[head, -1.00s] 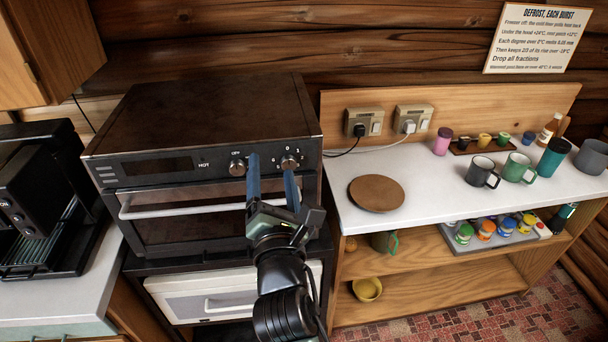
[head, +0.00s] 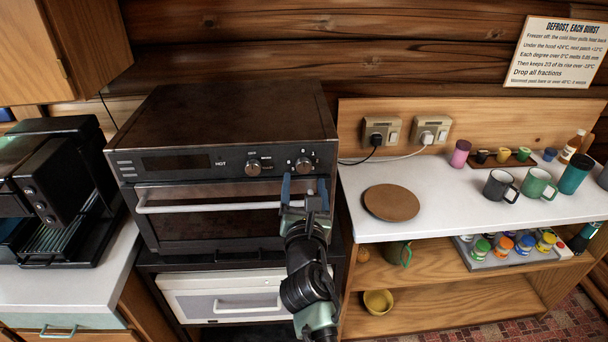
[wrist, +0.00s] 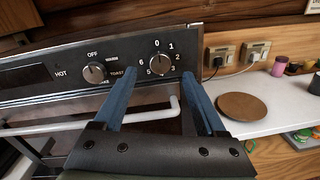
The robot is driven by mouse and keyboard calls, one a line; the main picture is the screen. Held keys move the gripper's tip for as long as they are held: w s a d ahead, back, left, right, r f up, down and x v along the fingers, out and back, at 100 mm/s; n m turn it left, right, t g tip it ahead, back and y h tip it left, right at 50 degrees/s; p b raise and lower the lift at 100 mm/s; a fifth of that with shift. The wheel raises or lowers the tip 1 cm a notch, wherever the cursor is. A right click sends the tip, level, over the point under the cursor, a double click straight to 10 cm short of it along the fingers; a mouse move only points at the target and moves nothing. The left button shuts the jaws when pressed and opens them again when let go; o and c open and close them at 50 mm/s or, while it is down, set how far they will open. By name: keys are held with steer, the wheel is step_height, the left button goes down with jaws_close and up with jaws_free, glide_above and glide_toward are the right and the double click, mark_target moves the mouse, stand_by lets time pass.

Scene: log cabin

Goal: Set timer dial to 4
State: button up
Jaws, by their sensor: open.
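The timer dial (head: 304,165) is the right-hand knob on the dark panel of the oven (head: 225,170). In the wrist view the timer dial (wrist: 160,64) has the numbers 0, 1, 2, 3, 5 and 6 around it; I cannot make out the 4. Its pointer setting is too small to tell. My gripper (head: 304,184) is open and empty, its blue fingers just below the dial in the head view. In the wrist view the fingers of my gripper (wrist: 160,84) frame the dial to left and right, with no contact visible.
A second knob (head: 253,168), marked OFF and TOAST, is left of the timer dial. The white oven handle (head: 210,206) runs below the panel. A counter with a brown round board (head: 391,203) and mugs is to the right; a coffee machine (head: 55,190) is at left.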

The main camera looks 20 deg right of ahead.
mark_target(304, 167)
steer(key=shift+b+x, duration=0.5)
steer(key=shift+x, duration=2)
jaws_close()
